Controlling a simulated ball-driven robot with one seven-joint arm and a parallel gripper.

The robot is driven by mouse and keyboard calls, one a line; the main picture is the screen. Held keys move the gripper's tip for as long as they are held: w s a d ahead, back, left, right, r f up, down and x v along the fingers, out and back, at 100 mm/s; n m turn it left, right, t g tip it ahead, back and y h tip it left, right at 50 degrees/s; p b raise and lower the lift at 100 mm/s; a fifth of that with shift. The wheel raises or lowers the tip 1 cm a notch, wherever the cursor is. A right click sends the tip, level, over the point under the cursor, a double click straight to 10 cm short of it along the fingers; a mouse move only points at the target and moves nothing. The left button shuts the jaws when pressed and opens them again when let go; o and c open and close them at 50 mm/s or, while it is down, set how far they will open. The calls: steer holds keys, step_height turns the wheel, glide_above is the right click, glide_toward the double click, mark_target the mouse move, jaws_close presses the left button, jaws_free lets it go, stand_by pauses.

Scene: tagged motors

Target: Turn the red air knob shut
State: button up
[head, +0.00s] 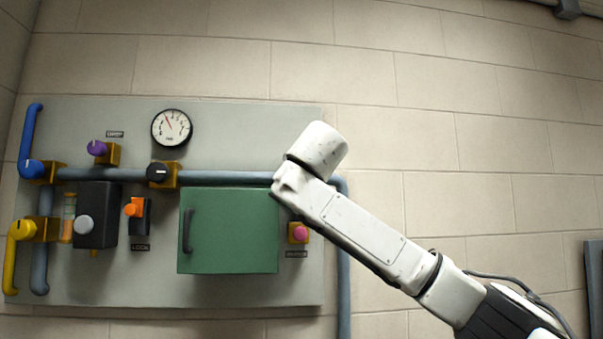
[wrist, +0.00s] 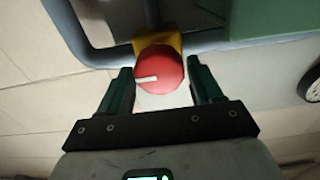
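The red air knob (wrist: 165,72) is round with a short white mark pointing left in the wrist view. It sits on a yellow valve body (wrist: 156,42) on a grey pipe. My gripper (wrist: 162,72) is open, with one dark green finger on each side of the knob in that view. A gap shows between each finger and the knob, so I see no contact; how deep the fingers reach cannot be told. In the head view my arm hides the red knob and the gripper.
In the head view the grey panel (head: 240,122) carries a green cabinet (head: 240,230) left of my arm. A gauge (head: 171,128), a black knob (head: 157,172) and a pink knob (head: 300,233) are also there.

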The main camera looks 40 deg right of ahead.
steer(key=c, duration=0.7)
steer(key=shift+f+n, duration=0.15)
steer(key=shift+n, duration=0.15)
steer(key=n, duration=1.7)
steer(key=shift+w+a+f, duration=0.15)
steer(key=shift+a, duration=0.15)
steer(key=shift+n, duration=0.3)
steer(key=o, duration=1)
steer(key=shift+o, duration=0.2)
